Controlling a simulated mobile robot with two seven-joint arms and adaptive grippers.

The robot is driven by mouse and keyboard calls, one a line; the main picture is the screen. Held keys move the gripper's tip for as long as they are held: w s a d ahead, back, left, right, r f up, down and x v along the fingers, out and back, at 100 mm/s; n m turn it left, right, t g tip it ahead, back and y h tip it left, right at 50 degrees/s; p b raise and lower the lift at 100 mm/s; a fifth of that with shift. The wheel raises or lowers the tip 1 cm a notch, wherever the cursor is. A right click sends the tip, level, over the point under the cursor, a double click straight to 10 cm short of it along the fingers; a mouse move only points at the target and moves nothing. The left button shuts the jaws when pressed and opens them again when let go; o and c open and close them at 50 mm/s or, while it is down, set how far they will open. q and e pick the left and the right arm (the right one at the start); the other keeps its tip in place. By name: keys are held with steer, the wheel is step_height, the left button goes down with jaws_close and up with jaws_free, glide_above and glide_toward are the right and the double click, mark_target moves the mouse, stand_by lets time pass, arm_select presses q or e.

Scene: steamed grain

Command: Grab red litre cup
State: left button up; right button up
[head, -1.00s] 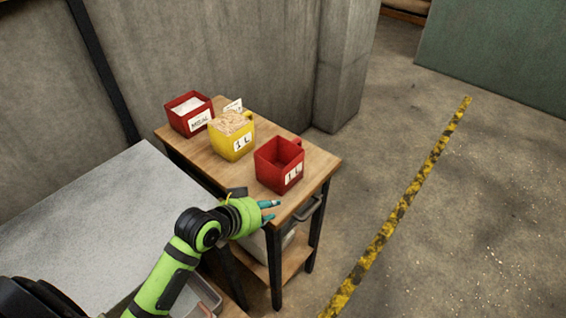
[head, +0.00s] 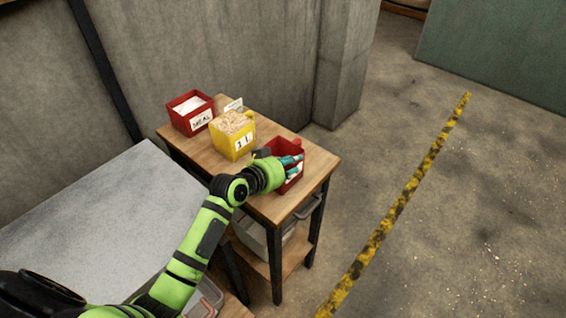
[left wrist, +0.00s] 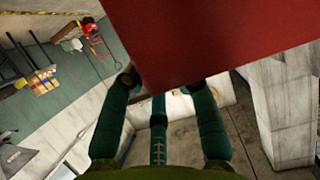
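The red litre cup (head: 287,147) stands near the right end of the small wooden table. In the head view my left gripper (head: 292,166) is in front of it and hides much of its front and label. In the left wrist view the cup is a large red surface (left wrist: 225,40) filling the top. My left gripper's teal fingers (left wrist: 166,88) are spread below and against that surface; whether they touch it I cannot tell. My right gripper is not in view.
A yellow cup (head: 228,148) heaped with grain stands left of the red cup. A red container (head: 183,125) with a label and white contents is at the far left. A grey-topped table (head: 110,215) is in front. A concrete wall (head: 240,60) rises behind.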

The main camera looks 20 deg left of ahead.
arm_select(q)
steer(key=shift+x, duration=1.85)
steer(key=shift+s+f, duration=0.1)
steer(key=shift+c, duration=0.4)
steer(key=shift+a, duration=0.1)
jaws_close()
